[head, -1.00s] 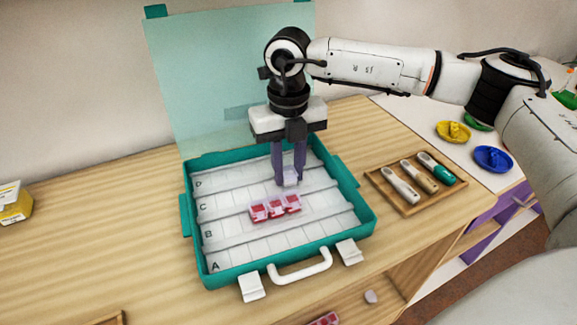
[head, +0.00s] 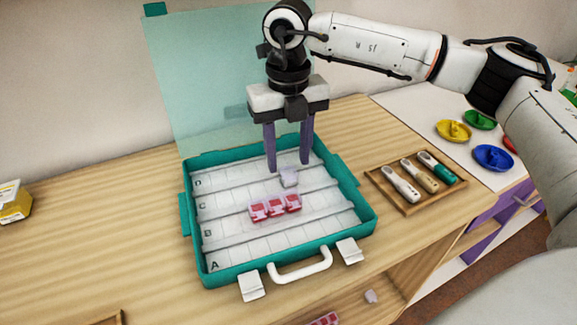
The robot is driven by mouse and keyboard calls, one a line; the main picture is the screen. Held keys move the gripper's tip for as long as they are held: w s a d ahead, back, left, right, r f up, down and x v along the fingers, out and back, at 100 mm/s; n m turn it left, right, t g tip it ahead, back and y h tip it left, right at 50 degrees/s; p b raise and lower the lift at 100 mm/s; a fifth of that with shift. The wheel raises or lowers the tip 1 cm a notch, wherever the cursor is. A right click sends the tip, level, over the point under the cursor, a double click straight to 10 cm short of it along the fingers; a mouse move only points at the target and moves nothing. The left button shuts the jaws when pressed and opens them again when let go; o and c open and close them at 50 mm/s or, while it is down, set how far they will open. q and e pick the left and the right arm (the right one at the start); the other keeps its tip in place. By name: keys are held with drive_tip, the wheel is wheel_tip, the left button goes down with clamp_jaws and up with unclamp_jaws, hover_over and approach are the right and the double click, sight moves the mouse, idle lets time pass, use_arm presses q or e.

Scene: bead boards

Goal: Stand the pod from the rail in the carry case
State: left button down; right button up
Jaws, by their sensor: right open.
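The teal carry case (head: 193,228) stands open on the wooden table, its lid (head: 190,80) raised at the back. Its white inside has rows marked A to D. A small pale pod (head: 289,178) stands in the case toward the back, around rows C and D. Three pods with red contents (head: 275,207) sit side by side in the middle of the case. My right gripper (head: 288,168) is open and empty just above the pale pod, its purple fingers apart. My left gripper is not in view. I cannot make out a rail for certain.
Yellow (head: 453,131), blue (head: 493,158) and green (head: 480,120) dishes are on the white surface beyond. A pale pod (head: 371,297) and red pods (head: 324,320) show below the table edge.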

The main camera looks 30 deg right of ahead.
sight(288, 171)
wheel_tip(288, 171, up, 8)
drive_tip(key=shift+r, duration=0.15)
idle(1.1)
